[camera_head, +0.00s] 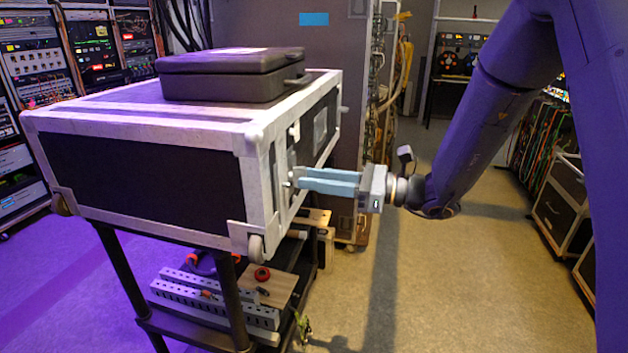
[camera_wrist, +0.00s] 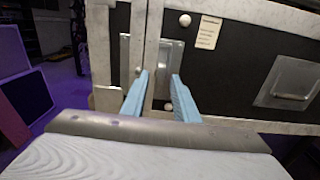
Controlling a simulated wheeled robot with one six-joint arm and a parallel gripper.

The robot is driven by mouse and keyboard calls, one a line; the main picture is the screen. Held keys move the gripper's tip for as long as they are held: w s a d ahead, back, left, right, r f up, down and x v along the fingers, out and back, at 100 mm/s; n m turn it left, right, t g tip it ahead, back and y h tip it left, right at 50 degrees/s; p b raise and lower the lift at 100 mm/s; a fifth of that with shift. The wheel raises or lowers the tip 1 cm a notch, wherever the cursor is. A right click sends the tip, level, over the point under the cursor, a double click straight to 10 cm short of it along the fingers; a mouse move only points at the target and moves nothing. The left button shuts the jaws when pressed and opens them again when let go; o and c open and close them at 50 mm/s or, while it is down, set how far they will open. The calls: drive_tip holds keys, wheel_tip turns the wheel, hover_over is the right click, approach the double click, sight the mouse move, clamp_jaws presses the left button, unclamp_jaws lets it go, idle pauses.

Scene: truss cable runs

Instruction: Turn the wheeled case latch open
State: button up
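The wheeled case (camera_head: 150,180) is black with pale metal edges and lies on a dark cart. A small caster (camera_head: 255,247) shows at its lower corner. My gripper (camera_head: 297,177) reaches from the right to the case's latch side, its two blue fingers level. In the wrist view my gripper (camera_wrist: 160,76) has its fingertips apart, with a gap between them. A metal latch plate (camera_wrist: 172,55) on the black panel shows behind and between the tips. I see nothing clearly held. Whether the tips touch the plate, and how the latch is turned, I cannot tell.
A closed black box (camera_head: 230,75) rests on top of the case. The cart's lower shelf holds perforated metal rails (camera_head: 215,300) and a red roll (camera_head: 262,274). A recessed handle plate (camera_wrist: 290,82) sits right of the latch. Floor (camera_head: 450,270) on the right is clear.

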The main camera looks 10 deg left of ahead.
drive_tip(key=d+b, duration=0.2)
drive_tip(key=d, duration=0.5)
drive_tip(key=shift+s+d, duration=0.15)
drive_tip(key=shift+s, duration=0.15)
drive_tip(key=s+d+f+n+g+h+b, duration=0.1)
drive_tip(key=s+d+f+n+g+h, duration=0.1)
drive_tip(key=s+d+f+n+h, duration=0.4)
drive_tip(key=s+d+f+n+g+h, duration=0.25)
drive_tip(key=s+f+h, duration=0.25)
drive_tip(key=s+f, duration=0.35)
drive_tip(key=d+f+n+t+h, duration=0.3)
drive_tip(key=d+n+h, duration=0.4)
drive_tip(key=d+n, duration=0.3)
drive_tip(key=d+t, duration=0.1)
drive_tip(key=d, duration=0.3)
drive_tip(key=shift+s+d+t+b, duration=0.3)
drive_tip(key=shift+d+t+b, duration=0.05)
drive_tip(key=shift+b, duration=0.05)
drive_tip(key=shift+n, duration=0.25)
